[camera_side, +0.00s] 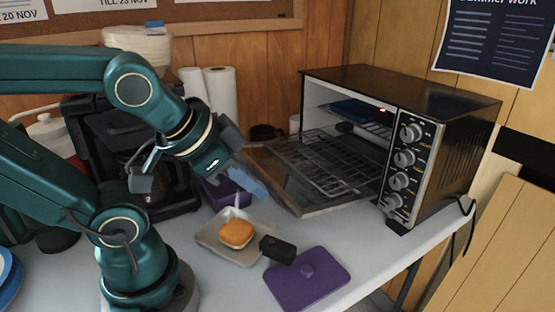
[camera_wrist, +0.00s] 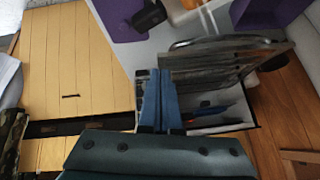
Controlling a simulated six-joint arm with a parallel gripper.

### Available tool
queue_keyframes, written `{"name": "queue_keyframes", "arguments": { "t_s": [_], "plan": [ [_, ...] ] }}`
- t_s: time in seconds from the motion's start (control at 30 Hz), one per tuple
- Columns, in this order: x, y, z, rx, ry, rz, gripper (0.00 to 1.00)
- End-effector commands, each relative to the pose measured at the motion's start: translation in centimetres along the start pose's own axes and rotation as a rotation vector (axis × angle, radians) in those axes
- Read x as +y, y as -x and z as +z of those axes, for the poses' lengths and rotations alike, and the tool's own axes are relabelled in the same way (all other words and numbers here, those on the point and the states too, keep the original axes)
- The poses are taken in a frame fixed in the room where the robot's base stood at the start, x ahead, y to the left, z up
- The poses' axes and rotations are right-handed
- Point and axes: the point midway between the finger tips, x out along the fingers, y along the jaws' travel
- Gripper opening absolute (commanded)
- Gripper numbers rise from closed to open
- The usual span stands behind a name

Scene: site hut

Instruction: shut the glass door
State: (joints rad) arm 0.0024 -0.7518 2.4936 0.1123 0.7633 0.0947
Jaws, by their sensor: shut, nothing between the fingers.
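The glass door (camera_side: 296,188) of the toaster oven (camera_side: 450,130) is open, lowered and tilted out toward the left in the side view. In the wrist view the door (camera_wrist: 215,65) and its curved handle (camera_wrist: 228,42) show right of my fingers. My gripper (camera_side: 258,188) is shut and empty, at the door's outer left end in the side view; I cannot tell whether it touches. Its blue fingers (camera_wrist: 160,75) lie side by side in the wrist view. A wire rack (camera_side: 315,162) sticks out over the door. A blue item (camera_side: 353,110) is inside the oven.
A tray (camera_side: 210,238) with a bun (camera_side: 236,233), a black block (camera_side: 278,249) and a purple lid (camera_side: 307,280) lie in front of the door. A purple box (camera_side: 226,192) stands behind my gripper. A coffee machine (camera_side: 105,130) and paper rolls (camera_side: 221,92) are at the back.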

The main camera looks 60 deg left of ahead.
Motion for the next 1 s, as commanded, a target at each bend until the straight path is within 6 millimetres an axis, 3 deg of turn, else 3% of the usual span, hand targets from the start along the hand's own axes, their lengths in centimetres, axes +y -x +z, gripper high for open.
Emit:
{"name": "queue_keyframes", "arguments": {
  "t_s": [0.1, 0.2, 0.37, 0.5, 0.63, 0.8, 1.0],
  "plan": [
    [1.9, 0.3, 2.0, -0.107, 0.130, 0.081, 0.00],
    [2.1, 0.5, 2.3, -0.129, 0.146, 0.092, 0.00],
    [-1.1, -0.2, -0.2, 0.014, -0.071, -0.052, 0.00],
    [-5.2, -0.3, -3.9, 0.146, -0.415, -0.265, 0.00],
    [-7.8, -0.1, -7.3, 0.222, -0.767, -0.440, 0.00],
    [-8.9, -0.2, -10.8, 0.268, -1.250, -0.594, 0.00],
    [-8.3, -2.0, -12.1, 0.270, -1.840, -0.629, 0.00]
  ]
}}
